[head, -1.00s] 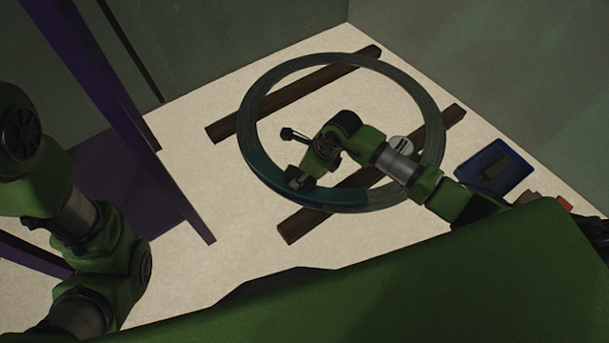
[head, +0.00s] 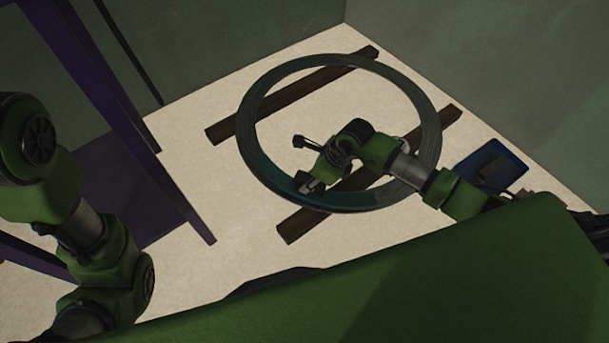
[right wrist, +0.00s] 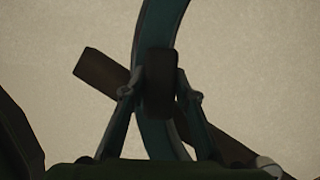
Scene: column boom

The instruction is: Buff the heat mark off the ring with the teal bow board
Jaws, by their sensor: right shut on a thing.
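A large grey ring (head: 431,120) lies flat across two dark wooden bars. Its near left stretch has a teal-blue tint (head: 262,166), which also shows on the curved band in the right wrist view (right wrist: 160,22). My right gripper (head: 311,183) is over the ring's near side. In the right wrist view, my right gripper (right wrist: 160,95) is shut on a dark brownish block (right wrist: 160,80), which overlaps the ring band. I cannot tell whether this block is the teal bow board, or whether it touches the ring. My left arm is at the left; its gripper is out of view.
The wooden bars (head: 290,95) (head: 299,226) rest on a pale floor. A blue tray (head: 514,160) with a grey block in it lies right of the ring. Purple posts (head: 125,105) stand at left. Grey-green walls close the back and right side.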

